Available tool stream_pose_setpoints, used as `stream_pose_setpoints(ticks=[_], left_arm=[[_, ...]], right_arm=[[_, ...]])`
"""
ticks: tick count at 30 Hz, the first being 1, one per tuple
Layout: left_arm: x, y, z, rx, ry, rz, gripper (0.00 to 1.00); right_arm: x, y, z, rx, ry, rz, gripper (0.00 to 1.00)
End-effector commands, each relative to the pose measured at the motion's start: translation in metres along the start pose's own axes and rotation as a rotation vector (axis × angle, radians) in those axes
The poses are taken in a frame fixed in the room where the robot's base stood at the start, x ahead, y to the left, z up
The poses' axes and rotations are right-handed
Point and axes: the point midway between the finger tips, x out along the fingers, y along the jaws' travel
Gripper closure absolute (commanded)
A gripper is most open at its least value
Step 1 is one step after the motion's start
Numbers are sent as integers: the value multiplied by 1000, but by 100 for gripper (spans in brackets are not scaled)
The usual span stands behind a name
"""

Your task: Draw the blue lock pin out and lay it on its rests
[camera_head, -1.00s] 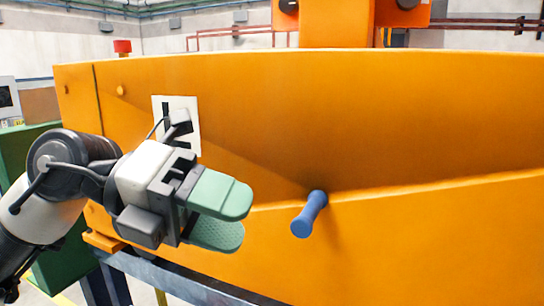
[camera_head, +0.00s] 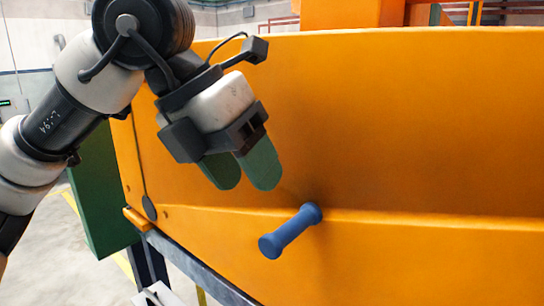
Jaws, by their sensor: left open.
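The blue lock pin (camera_head: 291,230) sticks out of the orange panel (camera_head: 420,130), its free end pointing down and to the left. Its inner end is hidden in the panel. My left gripper (camera_head: 242,174) is up and left of the pin, with its green fingers pointing down and a small gap between them. It is open, empty and apart from the pin. My right gripper is not in view. I cannot make out the pin's rests.
A dark blue-grey beam (camera_head: 200,272) runs below the panel. A green box-like part (camera_head: 100,195) stands at the left. A small orange ledge (camera_head: 138,219) juts out at the panel's lower left. The space right of the pin is clear.

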Motion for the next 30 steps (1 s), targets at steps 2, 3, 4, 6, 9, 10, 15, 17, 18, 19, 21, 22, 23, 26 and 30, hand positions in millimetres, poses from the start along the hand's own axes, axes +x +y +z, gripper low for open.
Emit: stream_pose_setpoints(ticks=[2,3,4,6,9,10,15,17,18,19,21,22,23,26,30], left_arm=[[11,0,0,1,4,-3,45],[17,-1,0,2,4,-2,45],[22,-1,0,2,6,-3,45],[36,-1,0,2,6,-3,45],[54,-1,0,1,7,-4,45],[59,-2,0,1,5,-4,45],[84,-1,0,2,4,-4,45],[89,-2,0,2,4,-5,45],[92,-2,0,3,3,-5,45],[94,-2,0,3,2,-5,45],[97,-1,0,2,2,-5,45],[98,-1,0,2,2,-5,45],[99,-1,-1,2,2,-5,45],[99,-1,-1,3,1,-5,45],[99,-1,-1,3,1,-5,48]], right_arm=[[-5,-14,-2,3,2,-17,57],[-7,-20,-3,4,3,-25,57],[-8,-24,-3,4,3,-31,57],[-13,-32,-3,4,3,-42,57],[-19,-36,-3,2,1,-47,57],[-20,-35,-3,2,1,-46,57],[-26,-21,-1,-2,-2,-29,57],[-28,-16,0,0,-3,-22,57],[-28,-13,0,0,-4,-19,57],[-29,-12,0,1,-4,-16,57],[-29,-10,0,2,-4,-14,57],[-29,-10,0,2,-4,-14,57],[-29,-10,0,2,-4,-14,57],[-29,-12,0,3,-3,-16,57],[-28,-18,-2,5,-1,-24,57]])
